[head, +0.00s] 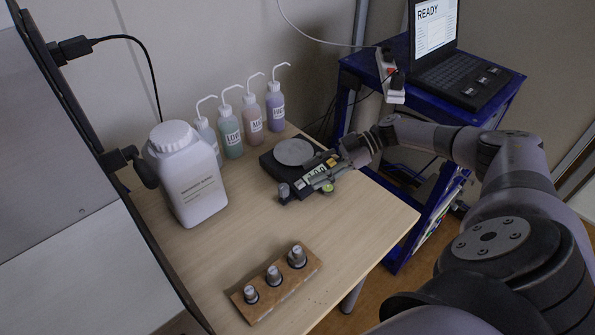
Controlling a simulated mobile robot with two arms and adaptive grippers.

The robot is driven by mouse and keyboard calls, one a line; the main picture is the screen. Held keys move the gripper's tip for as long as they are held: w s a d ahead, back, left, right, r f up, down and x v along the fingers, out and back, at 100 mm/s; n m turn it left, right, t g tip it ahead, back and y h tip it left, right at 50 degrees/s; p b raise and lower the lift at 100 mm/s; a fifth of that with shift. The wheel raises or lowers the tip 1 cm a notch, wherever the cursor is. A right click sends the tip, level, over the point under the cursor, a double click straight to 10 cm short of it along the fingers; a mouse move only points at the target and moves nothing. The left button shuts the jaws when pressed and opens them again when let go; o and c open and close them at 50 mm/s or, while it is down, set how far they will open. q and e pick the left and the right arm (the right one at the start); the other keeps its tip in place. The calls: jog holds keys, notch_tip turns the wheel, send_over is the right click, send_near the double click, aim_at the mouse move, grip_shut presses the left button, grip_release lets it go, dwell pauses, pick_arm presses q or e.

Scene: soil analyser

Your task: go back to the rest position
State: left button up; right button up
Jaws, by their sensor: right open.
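My right arm comes in from the right, and its gripper (326,174) is over the right front part of a black balance with a round grey pan (294,152). The gripper is open; its small fingers partly cover the balance's front panel. I cannot tell whether it touches the balance. Nothing is clearly held in it. A small grey cylinder (283,190) shows at the balance's front left corner. My left gripper is not in view.
A wooden rack (262,311) with three capped vials stands at the table's front. A large white jar (186,180) and several wash bottles (230,135) stand at the back left. A blue cart (430,106) with a laptop (437,45) reading READY is right of the table (350,222).

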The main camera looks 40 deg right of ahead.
jog(key=shift+v, duration=1.15)
jog(key=shift+r, duration=0.1)
